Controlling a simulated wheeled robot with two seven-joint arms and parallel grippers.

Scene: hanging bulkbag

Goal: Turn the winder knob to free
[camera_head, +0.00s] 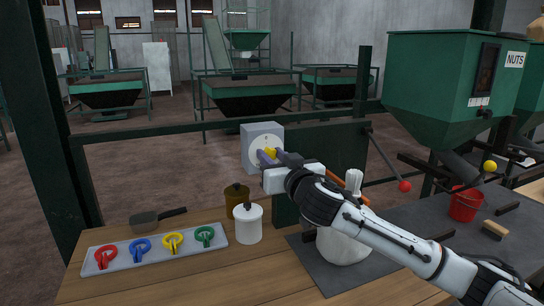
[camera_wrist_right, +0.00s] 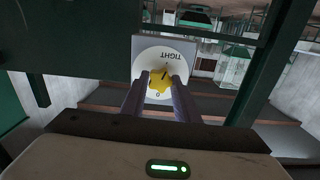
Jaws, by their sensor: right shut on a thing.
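The winder is a grey box (camera_head: 259,130) with a white round dial, fixed at the end of a dark green panel in the head view. Its yellow knob (camera_wrist_right: 159,82) sits in the middle of the dial (camera_wrist_right: 147,65) in the right wrist view. The word TIGHT appears upside down on the dial's upper part there. A dark mark on the knob points up, slightly right. My right gripper (camera_head: 268,156) is at the dial, its two purple fingers shut on the knob's sides. The fingers hide part of the dial. My left gripper is not in view.
A white bag (camera_head: 343,246) stands on a dark mat behind my right arm. A red-balled lever (camera_head: 404,186) is to the right. White (camera_head: 248,224) and brown (camera_head: 236,197) pots and a tray (camera_head: 128,266) of coloured rings are on the table. Bare wood lies in front.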

